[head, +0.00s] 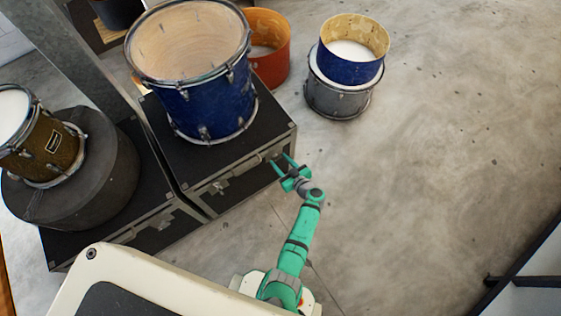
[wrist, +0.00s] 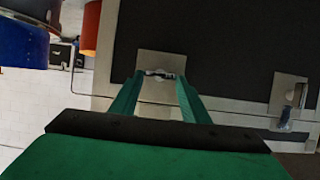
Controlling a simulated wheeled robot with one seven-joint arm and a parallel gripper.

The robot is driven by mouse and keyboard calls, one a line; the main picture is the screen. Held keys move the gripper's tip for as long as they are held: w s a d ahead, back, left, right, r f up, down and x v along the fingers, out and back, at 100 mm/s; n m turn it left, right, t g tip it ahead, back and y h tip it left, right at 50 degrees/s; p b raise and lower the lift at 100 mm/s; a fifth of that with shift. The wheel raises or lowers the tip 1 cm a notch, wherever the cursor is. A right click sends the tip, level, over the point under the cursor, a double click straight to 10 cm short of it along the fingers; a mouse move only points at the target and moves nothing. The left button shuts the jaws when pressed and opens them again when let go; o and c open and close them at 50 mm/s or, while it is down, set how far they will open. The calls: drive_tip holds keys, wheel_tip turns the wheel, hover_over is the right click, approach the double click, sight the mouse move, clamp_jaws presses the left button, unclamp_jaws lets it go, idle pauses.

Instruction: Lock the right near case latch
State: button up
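The black case (head: 240,167) with metal edges stands in the middle left in the head view. Its right near latch (head: 274,154) is small and partly hidden by my gripper (head: 281,162). In the wrist view, that latch's pale metal plate (wrist: 160,62) is straight ahead, with a small metal piece across it. My green gripper (wrist: 160,77) is open, one finger on each side of this latch piece. I cannot tell whether the fingers touch it. A second latch (wrist: 289,96) shows to the right in the wrist view, with a metal part hanging from its plate.
A large blue drum (head: 207,105) stands on the case. Another case (head: 150,238) carrying a brown drum (head: 40,148) is to the left. An orange drum (head: 270,62) and a blue drum on a grey one (head: 338,98) stand behind. The floor at right is clear.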

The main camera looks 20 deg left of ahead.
drive_tip(key=shift+c, duration=0.6)
drive_tip(key=shift+s, duration=0.1)
drive_tip(key=shift+s+a+n+t+h, duration=0.1)
drive_tip(key=shift+n+t+h, duration=0.2)
drive_tip(key=shift+n, duration=0.25)
drive_tip(key=shift+s+a+n+t+h, duration=0.1)
drive_tip(key=shift+n+t+h, duration=0.2)
drive_tip(key=shift+n, duration=0.25)
drive_tip(key=n, duration=0.1)
drive_tip(key=n+t, duration=0.1)
drive_tip(key=n+t+h, duration=0.1)
drive_tip(key=shift+s+a+f+n, duration=0.2)
drive_tip(key=shift+f+n, duration=0.05)
drive_tip(key=shift+n, duration=0.05)
drive_tip(key=n+t, duration=0.1)
drive_tip(key=n, duration=0.1)
drive_tip(key=n+t, duration=0.1)
drive_tip(key=shift+s+a+f+n, duration=0.15)
drive_tip(key=shift+s+f+n, duration=0.05)
drive_tip(key=shift+f+n, duration=0.2)
drive_tip(key=shift+a+f+n+t, duration=0.1)
drive_tip(key=shift+f+n+t, duration=0.1)
drive_tip(key=shift+n+t, duration=1.1)
drive_tip(key=shift+n+g, duration=0.4)
drive_tip(key=shift+n, duration=0.1)
drive_tip(key=shift+a, duration=0.1)
